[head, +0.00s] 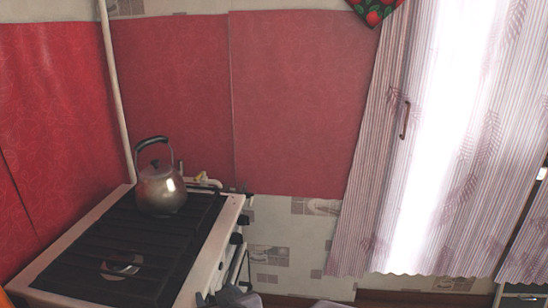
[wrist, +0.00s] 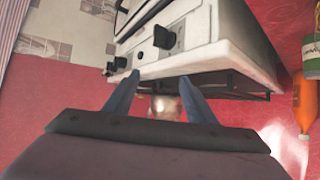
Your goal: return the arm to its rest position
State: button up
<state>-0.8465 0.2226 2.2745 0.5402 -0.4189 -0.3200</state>
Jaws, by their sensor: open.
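My gripper (wrist: 159,76) shows in the wrist view with its two blue fingers spread apart and nothing between the tips. It is in front of the white stove (wrist: 225,55), whose knobbed front and edge show beyond the fingers; I cannot tell the exact gap. In the head view, grey parts of my arm show at the bottom edge, mostly cut off. The stove (head: 215,262) stands at lower left there, with a metal kettle (head: 161,190) upright on its far end. Part of the kettle (wrist: 166,108) shows behind the fingers in the wrist view.
A pipe (head: 114,80) runs up the red wall (head: 300,100) behind the stove. Striped curtains (head: 365,200) hang at a bright window on the right. The wrist view shows an orange bottle (wrist: 304,103) and a green-labelled container (wrist: 313,55) at its right edge.

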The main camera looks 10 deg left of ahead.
jog(key=s+d+f+m+g+h, duration=0.1)
jog(key=d+f+g, duration=0.15)
jog(key=d, duration=0.45)
jog(key=s+d+f+m+g+h+b, duration=0.1)
jog(key=d+f+h, duration=0.15)
jog(key=d, duration=0.45)
jog(key=s+d+f+m+g+h, duration=0.1)
jog(key=s+d+f, duration=0.15)
jog(key=d, duration=0.45)
jog(key=s+d+f+m+g+h+b, duration=0.1)
jog(key=s+d+f+m+g, duration=0.15)
jog(key=s+d, duration=0.4)
jog(key=s+d+f+m+g+h, duration=0.1)
jog(key=s+d+g, duration=0.2)
jog(key=s+d, duration=0.35)
notch_tip(320, 180, up, 15)
jog(key=w+d+p, duration=0.1)
jog(key=p, duration=1.4)
jog(key=shift+d, duration=0.15)
